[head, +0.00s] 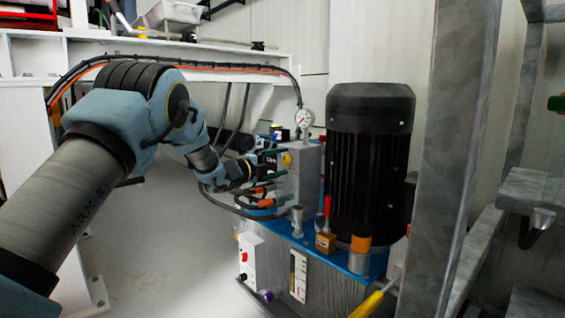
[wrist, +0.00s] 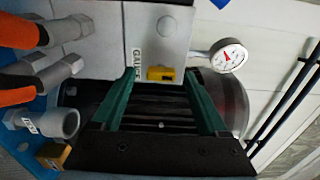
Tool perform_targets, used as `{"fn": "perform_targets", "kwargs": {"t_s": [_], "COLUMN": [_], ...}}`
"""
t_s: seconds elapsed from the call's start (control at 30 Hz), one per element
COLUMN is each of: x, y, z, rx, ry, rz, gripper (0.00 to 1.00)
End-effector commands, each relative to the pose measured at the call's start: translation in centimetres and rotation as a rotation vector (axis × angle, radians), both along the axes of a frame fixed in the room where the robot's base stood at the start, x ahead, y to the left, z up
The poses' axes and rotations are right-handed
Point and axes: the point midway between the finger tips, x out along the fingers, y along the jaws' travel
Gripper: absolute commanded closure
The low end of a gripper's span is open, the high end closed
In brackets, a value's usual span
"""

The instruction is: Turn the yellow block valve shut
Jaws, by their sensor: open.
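In the wrist view the valve lies between the fingertips, with a gap on both sides. I cannot tell how far the tips are from it in depth. In the head view my gripper (head: 272,170) is at the left side of the manifold.
A pressure gauge (wrist: 229,56) stands beside the manifold. Grey fittings with orange-sleeved hoses (wrist: 60,66) crowd the other side. A large black motor (head: 369,160) stands right of the manifold on a blue-topped tank (head: 340,262). A galvanized post (head: 455,150) rises at right.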

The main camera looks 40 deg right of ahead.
Motion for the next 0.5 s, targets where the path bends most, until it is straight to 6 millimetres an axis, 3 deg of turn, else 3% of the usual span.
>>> {"fn": "perform_targets", "kwargs": {"t_s": [0.3, 0.5], "x": [0.5, 0.5], "y": [6.2, 8.9], "z": [0.4, 0.2], "rx": [0.001, 0.001], "ry": [0.002, 0.001], "rz": [0.003, 0.001], "gripper": [0.23, 0.23]}}
